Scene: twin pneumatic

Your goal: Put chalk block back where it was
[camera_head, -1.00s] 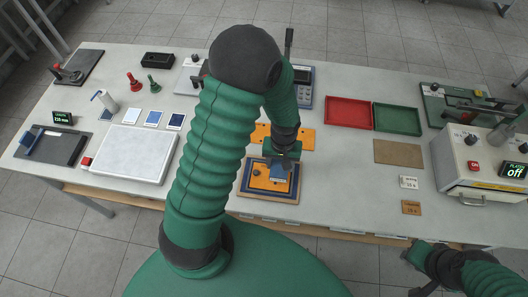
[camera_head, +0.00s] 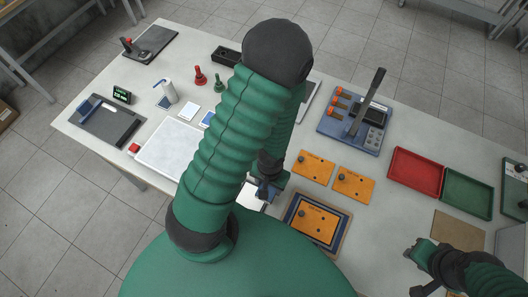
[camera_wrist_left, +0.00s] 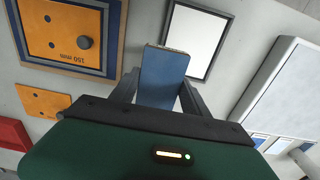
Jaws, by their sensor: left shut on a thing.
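My left gripper (camera_head: 264,192) is shut on a blue block, which I take to be the chalk block (camera_wrist_left: 163,78). In the left wrist view the block's blue face shows between the two fingers. In the head view my arm and hand hide most of it. The gripper is just left of the orange plate (camera_head: 312,222) in its blue frame, near a dark-rimmed white panel (camera_wrist_left: 193,40). Whether the block touches anything is unclear. My right gripper (camera_head: 416,262) is low at the right, and its jaws are too small to read.
Two loose orange plates (camera_head: 352,184) lie behind the frame. A blue lever device (camera_head: 352,120) stands farther back. Red (camera_head: 416,172) and green (camera_head: 467,195) trays are at right. A white slab (camera_head: 168,148) and a dark tray with a blue-handled tool (camera_head: 107,122) are at left.

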